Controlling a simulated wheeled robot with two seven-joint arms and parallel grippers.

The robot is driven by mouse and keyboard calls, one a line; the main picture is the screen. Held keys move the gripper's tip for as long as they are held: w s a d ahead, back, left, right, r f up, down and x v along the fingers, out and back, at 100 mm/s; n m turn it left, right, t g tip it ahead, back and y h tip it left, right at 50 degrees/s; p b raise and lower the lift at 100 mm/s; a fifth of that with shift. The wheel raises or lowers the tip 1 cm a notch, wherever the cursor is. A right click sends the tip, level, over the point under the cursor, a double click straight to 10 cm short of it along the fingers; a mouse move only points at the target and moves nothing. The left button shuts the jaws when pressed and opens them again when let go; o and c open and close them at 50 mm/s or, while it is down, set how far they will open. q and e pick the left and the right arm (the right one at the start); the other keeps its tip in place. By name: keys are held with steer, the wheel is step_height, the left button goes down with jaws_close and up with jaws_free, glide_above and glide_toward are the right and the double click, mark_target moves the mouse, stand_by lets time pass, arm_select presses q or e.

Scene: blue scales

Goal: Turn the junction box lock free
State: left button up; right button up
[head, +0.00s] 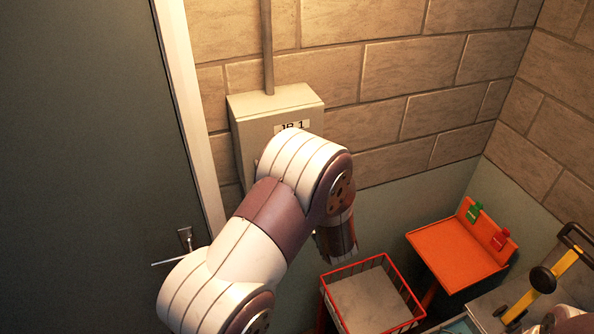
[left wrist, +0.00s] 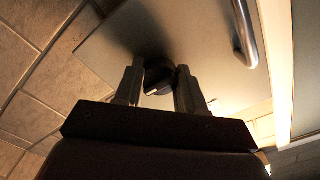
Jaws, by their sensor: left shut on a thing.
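The junction box (head: 270,108), pale and labelled "JB 1", is fixed to the brick wall. My left arm hides most of its front in the head view. In the left wrist view the box face (left wrist: 120,38) carries a round black lock knob (left wrist: 157,78) with a light mark on it. My left gripper (left wrist: 160,80) is shut on this knob, one finger on each side. In the head view the left gripper is hidden behind my own arm. My right gripper is not in view.
A curved metal handle (left wrist: 246,35) is on the box close to the left gripper. A grey door (head: 80,150) with a lever handle (head: 178,258) is at left. A red wire basket (head: 374,290) and an orange stand (head: 455,254) with green and red tags are at lower right.

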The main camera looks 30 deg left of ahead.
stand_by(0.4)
arm_select(q)
steer(key=o, duration=1)
steer(key=shift+o, duration=0.2)
steer(key=shift+d, duration=0.1)
steer(key=shift+d, duration=0.1)
steer(key=b+v, duration=0.5)
steer(key=v, duration=0.7)
steer(key=shift+s+d, duration=0.2)
